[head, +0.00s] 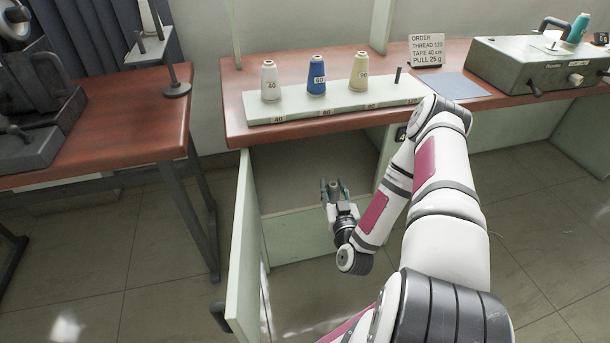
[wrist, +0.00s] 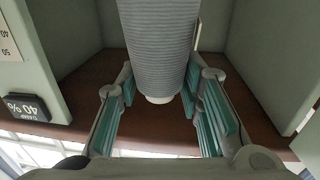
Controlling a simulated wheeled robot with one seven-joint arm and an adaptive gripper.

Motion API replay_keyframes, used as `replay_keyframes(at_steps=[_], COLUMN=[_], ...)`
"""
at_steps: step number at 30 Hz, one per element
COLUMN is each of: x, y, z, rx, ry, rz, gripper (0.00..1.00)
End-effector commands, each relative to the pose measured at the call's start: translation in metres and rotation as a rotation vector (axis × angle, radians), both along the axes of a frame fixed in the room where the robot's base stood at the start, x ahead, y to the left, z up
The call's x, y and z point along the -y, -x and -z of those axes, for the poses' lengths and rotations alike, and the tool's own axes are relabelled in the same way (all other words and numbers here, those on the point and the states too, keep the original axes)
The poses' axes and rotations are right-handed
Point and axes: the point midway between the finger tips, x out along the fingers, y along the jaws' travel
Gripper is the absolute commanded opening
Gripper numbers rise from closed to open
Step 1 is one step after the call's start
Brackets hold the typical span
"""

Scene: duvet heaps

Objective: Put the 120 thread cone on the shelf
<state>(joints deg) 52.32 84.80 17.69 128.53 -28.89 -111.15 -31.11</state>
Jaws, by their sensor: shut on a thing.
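My gripper (head: 335,190) is inside the open compartment under the table, pointing away from the head camera. In the wrist view my gripper (wrist: 158,88) has its teal-padded fingers on both sides of a grey ribbed thread cone (wrist: 158,40) and is shut on it. No number shows on this cone. A pale green shelf block (head: 335,103) lies on the table. It carries a white cone (head: 269,82) marked 40, a blue cone (head: 316,77) marked 60 and a cream cone (head: 359,73) marked 80. A bare dark peg (head: 397,75) stands at its right end.
The compartment door (head: 246,250) stands open on the left. The red-brown tabletop (head: 236,120) lies above my gripper. An order card (head: 426,50) reading thread 120, a blue-grey mat (head: 455,86) and a green machine (head: 535,65) are to the right.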

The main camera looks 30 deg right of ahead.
Motion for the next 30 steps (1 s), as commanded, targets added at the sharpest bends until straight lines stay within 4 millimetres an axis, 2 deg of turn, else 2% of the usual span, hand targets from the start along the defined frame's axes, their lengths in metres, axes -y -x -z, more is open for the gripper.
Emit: replay_keyframes(at_steps=[1, 4, 8, 24, 30], x=[0.003, 0.008, 0.015, 0.074, 0.084], y=[0.005, 0.012, 0.006, -0.104, -0.124], z=[0.01, 0.02, 0.025, 0.036, 0.038], rx=[0.001, 0.002, 0.005, 0.007, 0.005], ry=[-0.002, -0.001, 0.004, 0.001, -0.001], rz=[0.029, 0.068, 0.082, 0.086, 0.085], gripper=[0.0, 0.0, 0.0, 0.0, 0.0])
